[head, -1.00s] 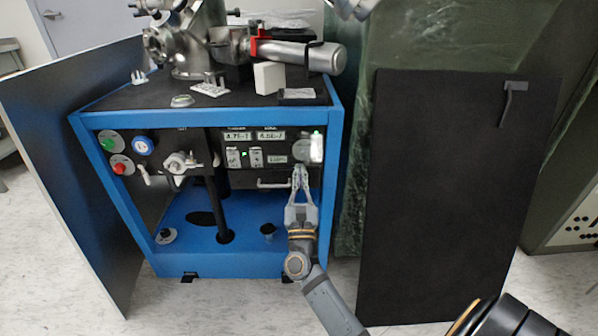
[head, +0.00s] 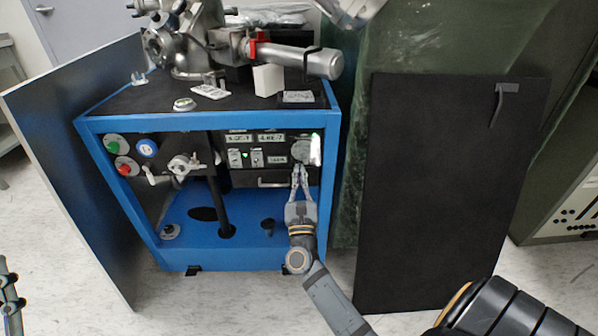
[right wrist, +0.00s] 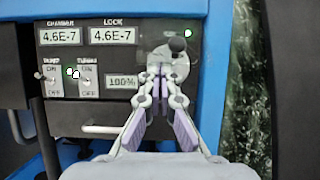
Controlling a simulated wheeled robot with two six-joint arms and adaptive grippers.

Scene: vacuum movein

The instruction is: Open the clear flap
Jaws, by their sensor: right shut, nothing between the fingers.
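The clear flap (head: 316,150) appears as a bright, see-through upright piece at the right end of the instrument panel, beside a round grey disc (head: 301,150) and a green light. My right gripper (head: 301,167) is shut and empty, pointing up at the panel just below the disc. In the right wrist view its fingertips (right wrist: 160,72) overlap the lower part of the disc (right wrist: 172,62), which has a dark knob (right wrist: 178,45). Whether they touch anything is unclear. The flap is hard to make out in that view.
The panel has displays (right wrist: 113,37), switches and a bar handle (head: 272,183) left of the gripper. A blue frame (head: 329,180) borders it on the right. A black board (head: 440,190) leans at the right; a grey panel (head: 75,170) stands at the left.

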